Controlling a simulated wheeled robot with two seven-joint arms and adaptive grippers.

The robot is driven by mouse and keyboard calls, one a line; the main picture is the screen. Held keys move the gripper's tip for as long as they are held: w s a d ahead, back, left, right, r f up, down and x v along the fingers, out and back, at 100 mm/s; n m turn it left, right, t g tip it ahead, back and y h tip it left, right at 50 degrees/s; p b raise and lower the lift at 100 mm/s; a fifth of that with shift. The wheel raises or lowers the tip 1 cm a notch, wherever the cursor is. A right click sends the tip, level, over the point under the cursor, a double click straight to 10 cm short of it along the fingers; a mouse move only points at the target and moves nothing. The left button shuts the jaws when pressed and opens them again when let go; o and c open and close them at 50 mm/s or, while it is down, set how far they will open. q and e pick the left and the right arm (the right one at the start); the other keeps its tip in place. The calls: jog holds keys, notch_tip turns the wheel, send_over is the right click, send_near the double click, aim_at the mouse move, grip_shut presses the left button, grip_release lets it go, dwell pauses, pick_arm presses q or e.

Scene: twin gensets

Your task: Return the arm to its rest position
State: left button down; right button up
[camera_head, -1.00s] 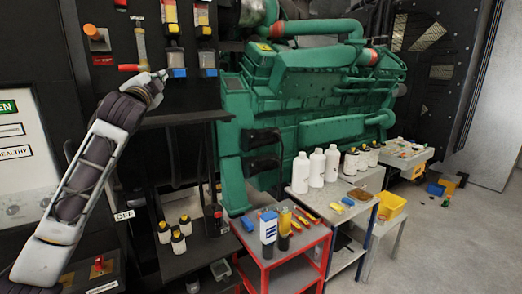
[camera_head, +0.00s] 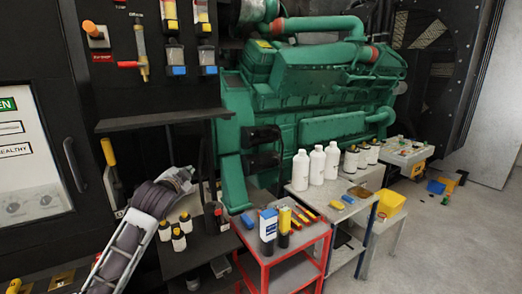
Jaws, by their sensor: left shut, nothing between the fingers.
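My left arm (camera_head: 128,232) comes in from the bottom left. My left gripper (camera_head: 188,176) is shut and empty, in front of the dark lower cabinet. It hangs just above several small dark bottles with yellow and white parts (camera_head: 179,238) on a low black shelf. The gripper's tips are small and partly blurred against the dark background. My right gripper is not in view.
A black ledge (camera_head: 150,119) juts out above the gripper. A red-handled valve (camera_head: 128,65) is on the panel above it. A red cart (camera_head: 310,235) with bottles and tools stands to the right, before the green engine (camera_head: 320,85).

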pick_arm(q)
jog(key=s+d+f+n+g, duration=0.1)
jog(key=s+f+n+g, duration=0.25)
jog(key=s+f, duration=1)
jog(key=s+d+f+n+g, duration=0.2)
jog(key=s+f+g, duration=0.3)
jog(key=s+f, duration=0.9)
jog(key=s+f+n+g, duration=0.2)
jog(key=s+f+g, duration=0.2)
jog(key=s+f, duration=0.65)
jog(key=s+f+g, duration=0.1)
jog(key=s+f, duration=0.1)
jog(key=f, duration=1.4)
jog(key=s+f, duration=0.2)
jog(key=f, duration=1.5)
jog(key=s+a+f+b, duration=0.1)
jog(key=s+a+f, duration=0.1)
jog(key=s+f, duration=0.8)
jog(key=s+a+f+g, duration=0.1)
jog(key=s+a+f, duration=0.1)
jog(key=s+f, duration=0.8)
jog(key=shift+s+a+h+b, duration=0.25)
jog(key=shift+s+h+b, duration=0.1)
jog(key=shift+s, duration=0.65)
jog(key=shift+f, duration=0.2)
